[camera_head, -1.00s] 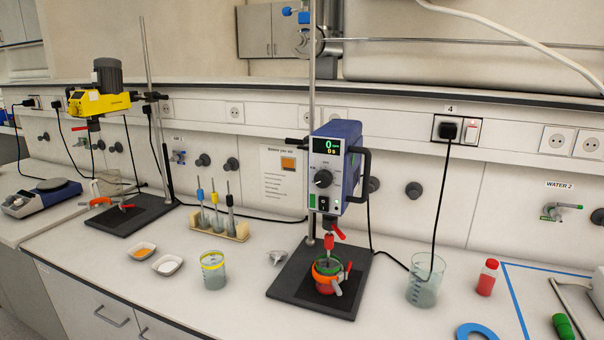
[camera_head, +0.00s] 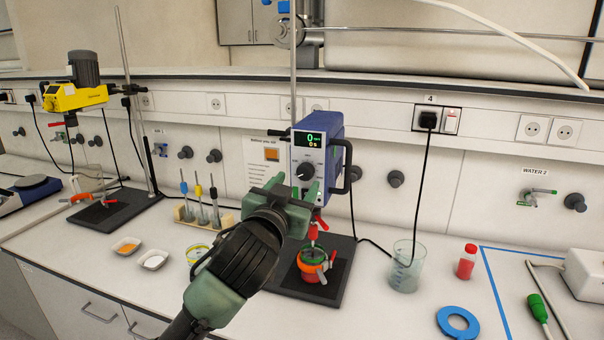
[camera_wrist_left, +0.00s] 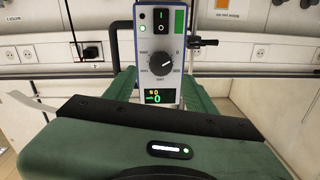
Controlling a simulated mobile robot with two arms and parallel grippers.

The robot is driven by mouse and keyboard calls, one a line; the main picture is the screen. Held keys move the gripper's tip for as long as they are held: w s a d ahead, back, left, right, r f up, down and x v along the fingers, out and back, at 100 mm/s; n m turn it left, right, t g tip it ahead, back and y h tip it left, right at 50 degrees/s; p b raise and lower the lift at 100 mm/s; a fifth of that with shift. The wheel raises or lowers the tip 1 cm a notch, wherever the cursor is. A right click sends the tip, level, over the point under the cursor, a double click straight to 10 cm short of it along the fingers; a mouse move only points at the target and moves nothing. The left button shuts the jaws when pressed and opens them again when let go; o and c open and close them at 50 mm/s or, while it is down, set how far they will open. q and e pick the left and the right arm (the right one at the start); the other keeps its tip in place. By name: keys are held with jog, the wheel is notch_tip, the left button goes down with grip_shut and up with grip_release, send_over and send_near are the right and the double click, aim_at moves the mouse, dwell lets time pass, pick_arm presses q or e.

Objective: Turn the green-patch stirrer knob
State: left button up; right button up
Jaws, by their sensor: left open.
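The blue stirrer (camera_head: 321,146) with a grey front panel stands on a rod above the dark base plate. Its round black knob (camera_head: 305,171) shows just above my left gripper (camera_head: 296,187). In the left wrist view the knob (camera_wrist_left: 160,63) is fully visible, with a green patch (camera_wrist_left: 180,21) and a black switch (camera_wrist_left: 160,22) on the same panel. The lit display (camera_wrist_left: 156,97) reads 0. My left gripper's two green fingers are open and empty, one to each side of the panel in the wrist view (camera_wrist_left: 160,88). In the head view, the gripper hides the patch and switch.
A yellow stirrer (camera_head: 78,95) stands at the far left. Below the blue stirrer is a red-filled vessel (camera_head: 312,270). A black cable hangs behind the beaker.

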aim_at(304, 173)
pick_arm(q)
jog(key=shift+p+x, duration=0.6)
jog(key=shift+x, duration=1.9)
jog(key=shift+a, duration=0.1)
grip_shut()
